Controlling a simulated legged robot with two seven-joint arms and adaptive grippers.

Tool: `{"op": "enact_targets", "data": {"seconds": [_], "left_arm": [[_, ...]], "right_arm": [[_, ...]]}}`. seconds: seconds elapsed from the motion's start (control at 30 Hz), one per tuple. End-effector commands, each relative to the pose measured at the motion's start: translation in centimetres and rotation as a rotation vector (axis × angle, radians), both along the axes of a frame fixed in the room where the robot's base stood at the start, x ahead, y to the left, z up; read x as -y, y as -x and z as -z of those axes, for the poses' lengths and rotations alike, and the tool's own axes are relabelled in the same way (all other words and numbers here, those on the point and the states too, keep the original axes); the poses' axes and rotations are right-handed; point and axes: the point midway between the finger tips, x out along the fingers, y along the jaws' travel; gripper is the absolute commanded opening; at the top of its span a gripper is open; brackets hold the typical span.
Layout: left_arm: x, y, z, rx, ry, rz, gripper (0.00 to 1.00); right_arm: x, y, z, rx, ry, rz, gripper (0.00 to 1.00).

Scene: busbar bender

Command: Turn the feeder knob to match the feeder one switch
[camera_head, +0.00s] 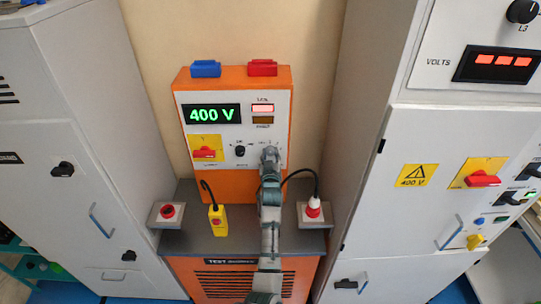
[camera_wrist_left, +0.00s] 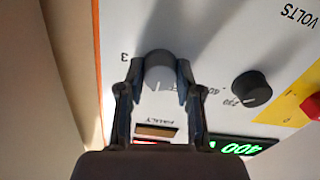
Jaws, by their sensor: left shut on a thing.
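A grey round knob (camera_wrist_left: 158,68) with a white pointer line is on the white panel of the orange test machine (camera_head: 187,165). A "3" is printed beside it in the left wrist view. My left gripper (camera_head: 269,155) is at the panel's lower right, with its fingers (camera_wrist_left: 158,85) closed on both sides of this knob. Red rotary switches on yellow plates show on the machine (camera_head: 204,153) and the right cabinet (camera_head: 482,179). I cannot read which one is feeder one. My right gripper is not in view.
A black knob (camera_wrist_left: 252,90) sits close beside the gripped one; it also shows in the head view (camera_head: 240,151). A green display (camera_head: 212,114) reads 400 V.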

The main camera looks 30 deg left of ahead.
Motion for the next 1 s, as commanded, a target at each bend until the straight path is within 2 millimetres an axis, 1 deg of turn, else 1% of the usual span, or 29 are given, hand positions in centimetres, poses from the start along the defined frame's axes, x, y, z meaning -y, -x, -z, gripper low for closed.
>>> {"op": "enact_targets", "data": {"seconds": [0.03,0.17,0.2,0.27,0.3,0.57,0.67,0.9,1.0], "left_arm": [[0.1,0.0,0.4,-0.007,0.004,0.001,0.00],[0.1,0.0,0.4,-0.007,0.003,0.001,0.00],[0.1,0.0,0.4,-0.008,0.004,0.001,0.42],[0.1,0.0,0.4,-0.007,0.003,0.001,0.57],[0.1,0.0,0.3,-0.006,0.003,0.001,0.60],[0.1,0.1,0.1,-0.003,0.001,0.001,0.60],[0.4,0.6,0.2,-0.004,0.001,0.001,0.60],[2.6,4.1,0.4,-0.005,0.003,0.001,0.60],[3.4,5.3,0.4,-0.004,0.003,0.001,0.60]], "right_arm": [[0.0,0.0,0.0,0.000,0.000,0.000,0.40],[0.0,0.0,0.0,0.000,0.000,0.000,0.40],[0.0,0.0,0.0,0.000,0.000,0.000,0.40],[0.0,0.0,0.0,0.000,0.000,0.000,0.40],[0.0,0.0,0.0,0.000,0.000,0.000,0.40],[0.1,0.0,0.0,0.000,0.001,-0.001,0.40],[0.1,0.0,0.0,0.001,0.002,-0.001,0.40],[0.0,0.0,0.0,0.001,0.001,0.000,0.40],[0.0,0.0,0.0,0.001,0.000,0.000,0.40]]}}
